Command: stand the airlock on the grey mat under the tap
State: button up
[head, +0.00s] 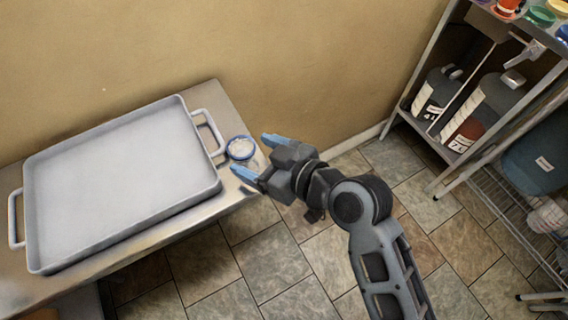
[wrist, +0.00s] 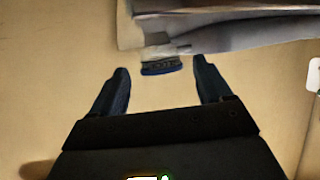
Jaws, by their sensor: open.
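My gripper (head: 250,154) is open, its two blue fingertips pointing at a small round blue-rimmed thing (head: 240,148) on the bench end. That thing has a pale, clear-looking middle; I cannot tell if it is the airlock. In the wrist view a blue-rimmed thing (wrist: 162,66) shows between and just beyond the open fingers, with nothing gripped. A pale tap-like fitting (head: 530,50) shows near the top of the rack at the right. I cannot make out a grey mat under it.
A large grey tray (head: 120,180) with side handles covers most of the metal bench (head: 228,105). The metal rack (head: 415,75) at the right holds large jugs (head: 483,105), a blue bucket (head: 540,160) and coloured items on top. Tiled floor lies open between.

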jog(key=v, duration=0.8)
jog(key=shift+b, duration=0.45)
jog(key=s+d+f+m+t+h, duration=0.25)
jog(key=s+d+m, duration=0.2)
jog(key=d, duration=0.25)
jog(key=s+d+f+m+t+h, duration=0.2)
jog(key=s+d+f+m+h, duration=0.15)
jog(key=s+d, duration=0.35)
jog(key=s+d+r+m+t+h, duration=0.1)
jog(key=s+d+r+h, duration=0.1)
jog(key=s, duration=0.5)
jog(key=s+d+r+m+t+h, duration=0.1)
jog(key=s+d+r+h, duration=0.1)
jog(key=s+d+r, duration=0.3)
jog(key=shift+s+r+m+h, duration=0.3)
jog(key=shift+s+r+h, duration=0.1)
jog(key=shift+s+r, duration=0.65)
jog(key=shift+s+d+r+t, duration=0.1)
jog(key=shift+s+r+t, duration=0.2)
jog(key=shift+s, duration=0.1)
jog(key=shift+f, duration=0.15)
